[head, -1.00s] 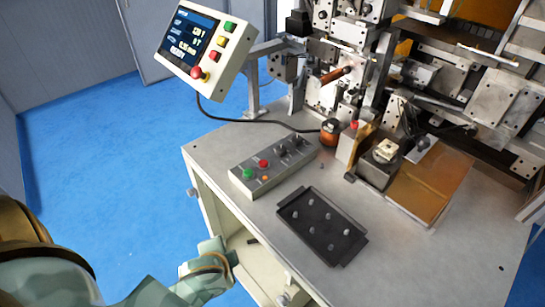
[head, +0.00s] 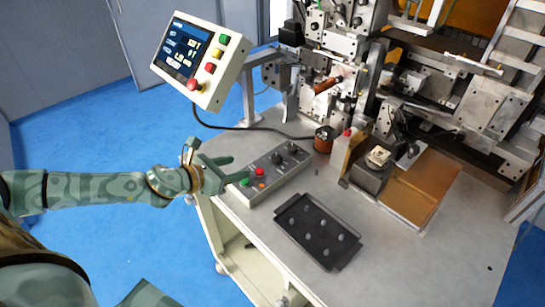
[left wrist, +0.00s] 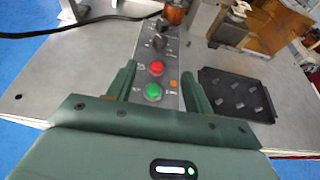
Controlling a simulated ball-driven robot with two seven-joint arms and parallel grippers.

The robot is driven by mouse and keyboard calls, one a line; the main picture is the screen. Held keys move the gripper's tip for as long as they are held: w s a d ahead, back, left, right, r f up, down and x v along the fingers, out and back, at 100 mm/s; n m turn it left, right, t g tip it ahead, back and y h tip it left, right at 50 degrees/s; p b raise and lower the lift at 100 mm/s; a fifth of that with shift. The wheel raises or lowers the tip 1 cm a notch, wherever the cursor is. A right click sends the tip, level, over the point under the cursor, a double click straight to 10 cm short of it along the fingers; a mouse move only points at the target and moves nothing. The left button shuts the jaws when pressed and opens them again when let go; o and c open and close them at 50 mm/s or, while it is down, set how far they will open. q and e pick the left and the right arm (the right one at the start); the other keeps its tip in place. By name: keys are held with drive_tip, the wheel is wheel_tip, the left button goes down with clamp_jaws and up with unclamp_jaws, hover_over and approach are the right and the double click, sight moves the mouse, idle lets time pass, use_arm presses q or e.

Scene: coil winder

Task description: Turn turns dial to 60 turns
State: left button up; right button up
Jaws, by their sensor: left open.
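A grey control box (head: 262,180) lies on the table with two dark knobs at its far end, one nearer (head: 276,158) and one farther (head: 291,147). I cannot read which is the turns dial or its setting. The knobs also show in the left wrist view, the nearer one (left wrist: 158,43) beyond the red button. My left gripper (head: 239,167) is open and empty, over the near end of the box. In the left wrist view its fingers (left wrist: 159,68) frame the red and green buttons from above, with the knobs ahead of them. My right gripper is not in view.
Red (head: 260,171) and green (head: 244,182) buttons sit on the box's near end. A black tray (head: 287,222) lies to its right. A copper spool (head: 323,140) and the winder stand behind. A tilted screen panel (head: 228,72) is at upper left.

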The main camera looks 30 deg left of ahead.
sight(275, 157)
use_arm(q)
drive_tip(key=x, duration=1.5)
drive_tip(key=shift+w+d, duration=0.15)
drive_tip(key=shift+w, duration=0.1)
drive_tip(key=c, duration=1)
